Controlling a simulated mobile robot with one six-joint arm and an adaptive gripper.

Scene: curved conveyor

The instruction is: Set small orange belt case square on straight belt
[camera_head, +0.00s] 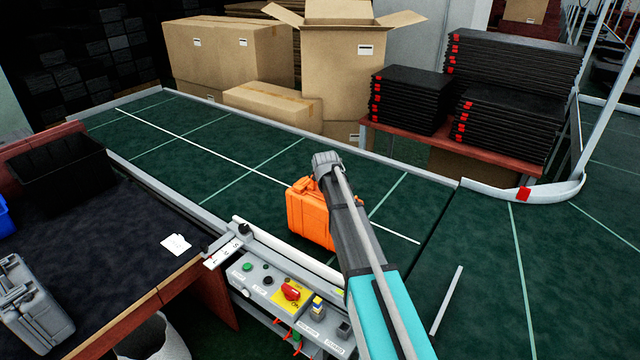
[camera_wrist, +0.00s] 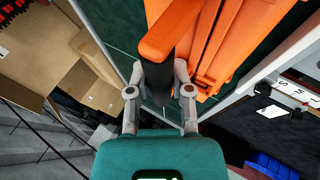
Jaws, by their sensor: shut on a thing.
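The small orange case (camera_head: 308,217) stands upright at the straight green belt (camera_head: 215,165), close to its front rail. Its body looks turned at an angle to the belt's lines. I cannot tell whether its underside touches the belt. My gripper (camera_head: 322,172) comes down on it from above, and my arm hides its right side. In the wrist view the orange case (camera_wrist: 212,55) fills the top middle. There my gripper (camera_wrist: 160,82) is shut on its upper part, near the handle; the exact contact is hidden.
A control box (camera_head: 290,290) with buttons sits along the belt's front. A curved belt (camera_head: 500,270) joins at right. Cardboard boxes (camera_head: 345,70) and black stacks (camera_head: 510,75) stand behind. A grey case (camera_head: 35,310) lies on the left table. The belt's left stretch is clear.

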